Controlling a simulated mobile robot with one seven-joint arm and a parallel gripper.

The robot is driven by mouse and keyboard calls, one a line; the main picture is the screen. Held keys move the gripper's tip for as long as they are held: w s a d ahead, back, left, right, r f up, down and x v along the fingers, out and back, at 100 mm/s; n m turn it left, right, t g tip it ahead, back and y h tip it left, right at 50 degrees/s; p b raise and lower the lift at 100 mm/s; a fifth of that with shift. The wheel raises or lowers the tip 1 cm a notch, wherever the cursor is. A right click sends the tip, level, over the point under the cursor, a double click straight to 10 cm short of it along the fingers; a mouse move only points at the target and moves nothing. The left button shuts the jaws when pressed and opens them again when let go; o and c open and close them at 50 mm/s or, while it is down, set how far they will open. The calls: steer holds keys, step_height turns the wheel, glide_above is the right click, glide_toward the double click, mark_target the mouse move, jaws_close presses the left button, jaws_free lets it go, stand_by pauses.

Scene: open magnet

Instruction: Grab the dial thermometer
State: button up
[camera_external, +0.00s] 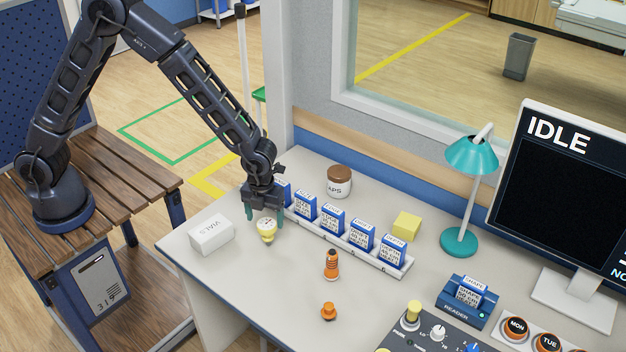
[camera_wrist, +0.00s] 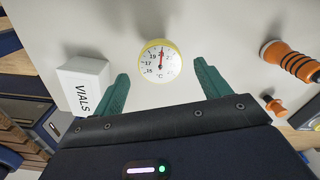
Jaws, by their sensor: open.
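The dial thermometer (camera_external: 266,228) is a small yellow-rimmed round gauge with a white face, standing on the desk. In the wrist view its face (camera_wrist: 159,62) shows numbers and a red needle. My gripper (camera_external: 264,217) is above and close to it in the external view, with green fingers pointing down. In the wrist view my gripper (camera_wrist: 160,82) is open, its fingers to the left and right of the thermometer and apart from it. Nothing is between the fingers' pads in contact.
A white VIALS box (camera_external: 212,234) stands just left of the thermometer. A rack (camera_external: 388,266) of several blue-and-white cards runs behind and right. An orange-black handled object (camera_external: 331,264) and a small orange knob (camera_external: 328,310) stand to the right. A brown-lidded jar (camera_external: 339,181) is at the back.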

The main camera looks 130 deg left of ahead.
mark_target(267, 233)
step_height(267, 233, down, 7)
steer(key=shift+a+f, duration=0.15)
steer(key=c, duration=1.2)
steer(key=shift+o, duration=0.2)
